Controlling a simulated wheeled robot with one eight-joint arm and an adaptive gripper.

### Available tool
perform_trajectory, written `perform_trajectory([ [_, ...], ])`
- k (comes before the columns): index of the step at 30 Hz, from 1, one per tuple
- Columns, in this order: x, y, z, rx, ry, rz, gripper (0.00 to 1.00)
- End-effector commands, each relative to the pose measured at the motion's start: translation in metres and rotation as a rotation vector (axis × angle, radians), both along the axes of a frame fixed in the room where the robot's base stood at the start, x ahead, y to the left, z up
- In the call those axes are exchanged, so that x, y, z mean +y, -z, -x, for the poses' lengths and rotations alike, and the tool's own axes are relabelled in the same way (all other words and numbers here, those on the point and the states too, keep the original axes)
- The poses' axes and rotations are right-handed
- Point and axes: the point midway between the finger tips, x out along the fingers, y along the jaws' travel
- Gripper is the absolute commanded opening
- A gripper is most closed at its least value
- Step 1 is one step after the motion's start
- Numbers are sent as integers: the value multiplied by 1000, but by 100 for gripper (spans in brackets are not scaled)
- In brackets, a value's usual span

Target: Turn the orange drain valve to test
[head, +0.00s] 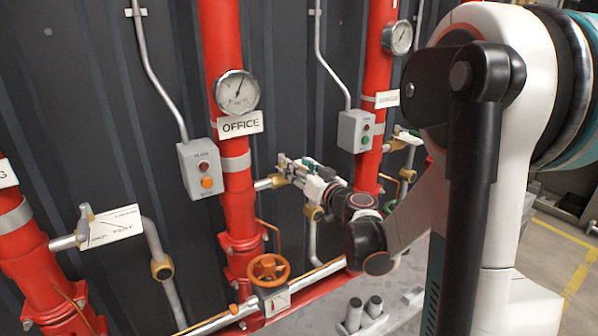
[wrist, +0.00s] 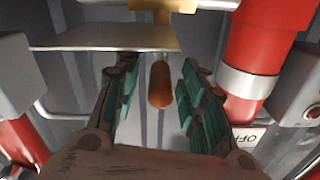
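The orange valve handle (wrist: 160,85) shows in the wrist view, hanging from a brass fitting (wrist: 163,12) beside a pale plate (wrist: 100,38). My gripper (wrist: 156,95) has its teal-padded fingers open, one on each side of the handle; a gap shows on both sides. In the head view my gripper (head: 298,172) is at the drain branch right of the red OFFICE riser (head: 238,175) and largely hides the valve and its plate. The handle's direction on the plate cannot be read there.
An orange handwheel (head: 268,268) sits below on the OFFICE riser. A grey switch box (head: 200,168) is left of the riser, another (head: 355,131) right. A similar valve plate marked TEST (head: 112,226) is at the left riser. A gauge (head: 236,92) hangs above.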

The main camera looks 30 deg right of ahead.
Motion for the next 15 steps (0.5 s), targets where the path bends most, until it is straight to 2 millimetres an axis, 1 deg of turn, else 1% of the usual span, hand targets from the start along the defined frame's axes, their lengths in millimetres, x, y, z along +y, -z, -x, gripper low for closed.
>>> perform_trajectory([
  [8,0,0,-1,0,0,0,38],
  [11,0,0,-1,0,0,0,18],
  [12,0,0,-1,0,0,0,9],
  [13,0,0,-1,0,0,0,2],
  [15,0,0,-1,0,0,0,0],
])
